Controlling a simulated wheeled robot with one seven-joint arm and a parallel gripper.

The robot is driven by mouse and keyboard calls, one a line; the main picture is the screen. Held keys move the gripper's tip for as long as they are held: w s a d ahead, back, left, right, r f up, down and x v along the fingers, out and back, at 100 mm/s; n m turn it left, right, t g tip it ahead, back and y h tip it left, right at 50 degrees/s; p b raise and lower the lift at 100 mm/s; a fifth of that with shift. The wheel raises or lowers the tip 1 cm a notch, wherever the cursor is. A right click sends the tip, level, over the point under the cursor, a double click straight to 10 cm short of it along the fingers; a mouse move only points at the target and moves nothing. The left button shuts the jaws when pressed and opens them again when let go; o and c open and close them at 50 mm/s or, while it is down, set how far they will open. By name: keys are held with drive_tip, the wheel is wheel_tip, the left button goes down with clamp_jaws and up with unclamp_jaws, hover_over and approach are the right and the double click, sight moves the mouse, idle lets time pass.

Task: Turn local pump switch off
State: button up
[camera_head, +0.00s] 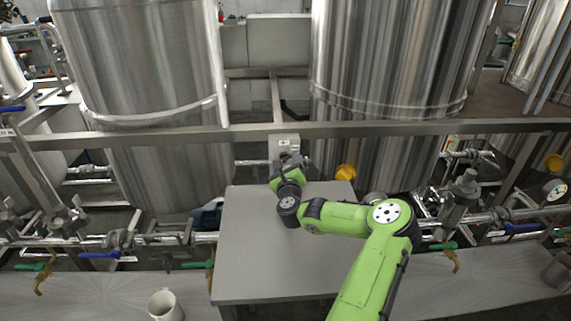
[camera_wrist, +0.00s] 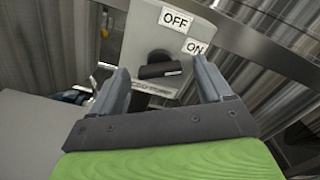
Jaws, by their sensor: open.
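The local pump switch is a grey box (camera_wrist: 150,40) with a black rotary knob (camera_wrist: 160,66). Labels "OFF" (camera_wrist: 175,19) and "ON" (camera_wrist: 195,47) sit at its upper right in the wrist view. The knob's handle lies roughly level in that view, and the box looks tilted. My gripper (camera_wrist: 164,80) is open, its two fingers on either side of the knob. I cannot tell whether they touch it. In the head view the switch box (camera_head: 284,142) is on the frame rail between the tanks, with my gripper (camera_head: 287,160) in front of it, hiding the knob.
A grey table (camera_head: 255,270) stands below my arm. Steel tanks (camera_head: 140,60) (camera_head: 395,60) rise on both sides. A horizontal rail (camera_head: 400,129) crosses behind. Pipes and valves (camera_head: 465,200) run along the right. A white mug (camera_head: 165,305) stands at lower left.

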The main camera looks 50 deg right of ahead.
drive_tip(key=shift+c, duration=0.4)
drive_tip(key=c, duration=1)
drive_tip(key=shift+o, duration=0.2)
drive_tip(key=shift+n, duration=0.3)
drive_tip(key=n+p, duration=0.1)
drive_tip(key=n, duration=1)
drive_tip(key=shift+n, duration=0.3)
drive_tip(key=o, duration=1)
